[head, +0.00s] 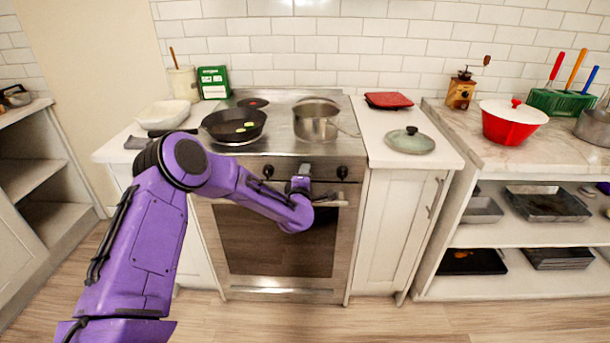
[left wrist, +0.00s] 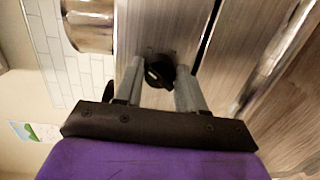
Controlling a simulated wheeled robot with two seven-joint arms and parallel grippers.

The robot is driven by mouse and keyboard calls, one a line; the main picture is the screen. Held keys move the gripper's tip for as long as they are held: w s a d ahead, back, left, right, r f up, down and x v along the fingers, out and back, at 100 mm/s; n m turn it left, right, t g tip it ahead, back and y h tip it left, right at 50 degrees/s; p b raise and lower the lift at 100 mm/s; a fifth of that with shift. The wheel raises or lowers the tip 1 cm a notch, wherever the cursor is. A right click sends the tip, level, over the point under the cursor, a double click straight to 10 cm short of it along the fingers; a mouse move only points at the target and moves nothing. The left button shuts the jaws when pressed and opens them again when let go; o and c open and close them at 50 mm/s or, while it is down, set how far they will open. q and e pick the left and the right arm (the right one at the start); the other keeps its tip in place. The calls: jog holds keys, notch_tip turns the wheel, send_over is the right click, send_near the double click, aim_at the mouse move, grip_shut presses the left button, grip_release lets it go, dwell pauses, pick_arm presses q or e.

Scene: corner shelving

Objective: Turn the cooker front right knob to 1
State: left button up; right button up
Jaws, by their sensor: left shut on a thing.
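The cooker (head: 230,170) stands in the middle of the head view, with black knobs along its front panel. One knob (head: 268,171) shows left of my left gripper (head: 301,177) and another knob (head: 342,172) shows to its right. My left gripper is at the panel between these two. In the left wrist view, its two grey fingers (left wrist: 160,68) are shut on a black knob (left wrist: 157,72) with a pale mark. The number the mark points to cannot be read. The gripper hides the held knob in the head view. My right gripper is not in view.
A black pan (head: 235,124) and a steel pot (head: 316,122) stand on the cooktop. The oven door handle (head: 330,203) runs just below the knobs. A pot lid (head: 410,141) lies on the right counter. The floor in front is clear.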

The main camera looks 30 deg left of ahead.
pick_arm(q)
jog(key=m+p, duration=0.1)
jog(key=m, duration=0.3)
jog(key=shift+m+g, duration=0.3)
jog(key=shift+m, duration=0.1)
dwell(0.5)
jog(key=o, duration=1)
jog(key=shift+d, duration=0.1)
jog(key=shift+o, duration=0.2)
jog(key=f+b+v, duration=0.1)
jog(key=v, duration=0.9)
jog(key=shift+s+d+r, duration=0.25)
jog(key=shift+r, duration=0.1)
